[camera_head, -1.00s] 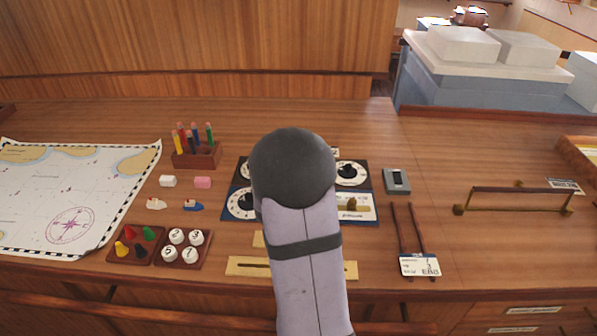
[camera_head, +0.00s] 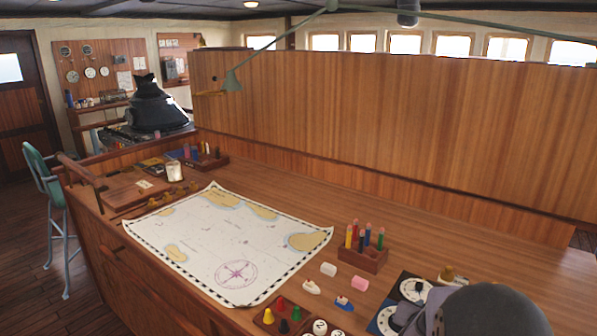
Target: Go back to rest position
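Part of my arm, a dark rounded joint, shows at the bottom right corner of the head view, over the dial panel (camera_head: 413,290). The wooden console top (camera_head: 480,232) runs below the arm, and the arm hides much of the dial panel. I cannot tell from this frame whether anything is held.
A sea chart (camera_head: 225,240) lies on the console. A green lamp (camera_head: 232,80) hangs above. A tall wooden panel (camera_head: 400,125) stands behind.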

